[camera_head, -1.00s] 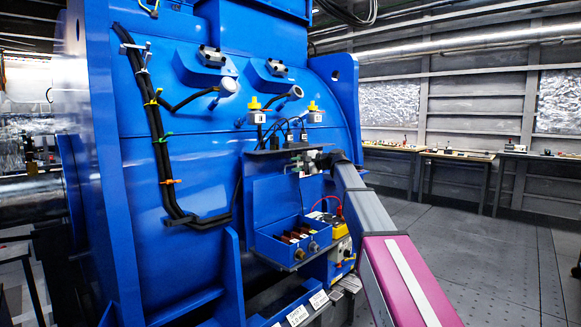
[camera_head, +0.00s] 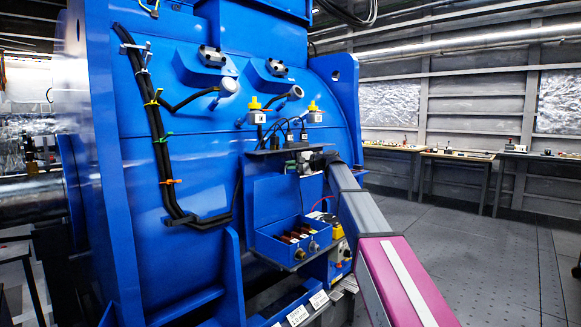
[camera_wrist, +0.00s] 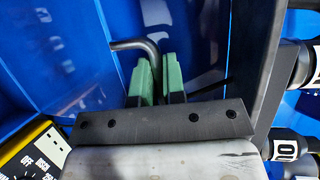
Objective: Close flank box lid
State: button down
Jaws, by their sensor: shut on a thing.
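The flank box (camera_head: 275,243) is an open blue box on a shelf on the flank of the blue machine, with brown parts inside. Its blue lid (camera_head: 268,197) stands up at the back of the box. My gripper (camera_head: 291,166) is at the top right of the lid, under a dark shelf. In the wrist view my gripper (camera_wrist: 158,68) has green fingertips closed on a dark bent rod, the lid handle (camera_wrist: 133,44), in front of blue panels. Where the handle joins the lid is hard to see.
A dark shelf (camera_head: 272,153) with black plugs and cables sits just above my gripper. A yellow meter (camera_wrist: 28,150) is at the lower left of the wrist view. Labelled black-and-white connectors (camera_wrist: 285,149) are close on the right. Open floor (camera_head: 480,250) lies to the right.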

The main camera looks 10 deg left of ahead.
jog(key=s+d+f+n+y, duration=0.6)
jog(key=s+d+f+y, duration=0.5)
jog(key=d, duration=0.4)
notch_tip(320, 180, down, 12)
jog(key=s+d+h, duration=0.1)
jog(key=s+d, duration=0.1)
jog(key=shift+s+d, duration=0.2)
jog(key=shift+s, duration=0.1)
jog(key=shift+f, duration=0.15)
jog(key=c, duration=1.2)
grip_release()
jog(key=shift+c, duration=0.2)
jog(key=shift+d, duration=0.1)
jog(key=v, duration=1)
jog(key=shift+d, duration=0.35)
